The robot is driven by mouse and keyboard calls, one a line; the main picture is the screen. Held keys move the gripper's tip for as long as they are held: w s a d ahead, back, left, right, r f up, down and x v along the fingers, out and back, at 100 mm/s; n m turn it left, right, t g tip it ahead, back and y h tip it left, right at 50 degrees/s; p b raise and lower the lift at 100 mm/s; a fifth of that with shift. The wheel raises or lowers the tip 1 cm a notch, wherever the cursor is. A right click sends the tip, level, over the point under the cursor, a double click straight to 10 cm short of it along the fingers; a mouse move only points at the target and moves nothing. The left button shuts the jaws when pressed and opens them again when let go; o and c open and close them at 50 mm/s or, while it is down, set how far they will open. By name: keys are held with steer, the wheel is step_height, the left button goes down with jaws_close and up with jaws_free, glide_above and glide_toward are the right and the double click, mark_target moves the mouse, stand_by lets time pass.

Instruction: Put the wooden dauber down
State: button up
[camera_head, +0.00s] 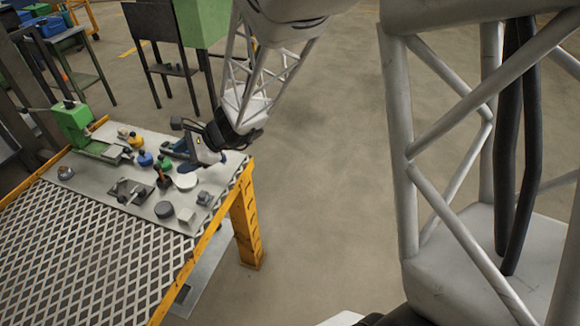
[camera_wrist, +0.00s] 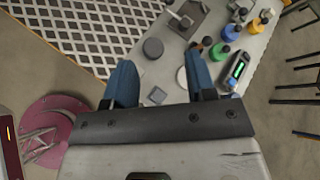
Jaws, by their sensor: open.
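The wooden dauber seems to be the small brown-handled piece with a dark base (camera_head: 163,179) among the bottles on the grey plate; it also shows, small and partly hidden, in the wrist view (camera_wrist: 207,42). My gripper (camera_head: 208,160) is over the plate's right end, to the right of the dauber and apart from it. In the wrist view my gripper (camera_wrist: 160,75) has its two blue fingers wide apart with nothing between them but the view of the table below. A pale round disc (camera_head: 186,181) lies below and left of the gripper.
Blue, green and yellow bottles (camera_head: 145,159) stand behind. A green machine (camera_head: 75,122) is at the far left. The mesh tabletop (camera_head: 90,255) is clear.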

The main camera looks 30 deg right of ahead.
steer(key=s+d+r+n+h, duration=0.3)
steer(key=s+d+r+n, duration=0.1)
steer(key=s, duration=0.5)
steer(key=s+d+r+n+h, duration=0.4)
steer(key=s+d+r+n, duration=0.1)
steer(key=s, duration=0.4)
steer(key=s+d+r+n+g+h, duration=0.1)
steer(key=s+d+r+n+h, duration=0.3)
steer(key=s+d+n, duration=0.3)
steer(key=s, duration=0.2)
steer(key=shift+s+d+r, duration=0.25)
steer(key=shift+s+d, duration=0.1)
steer(key=shift+d, duration=0.05)
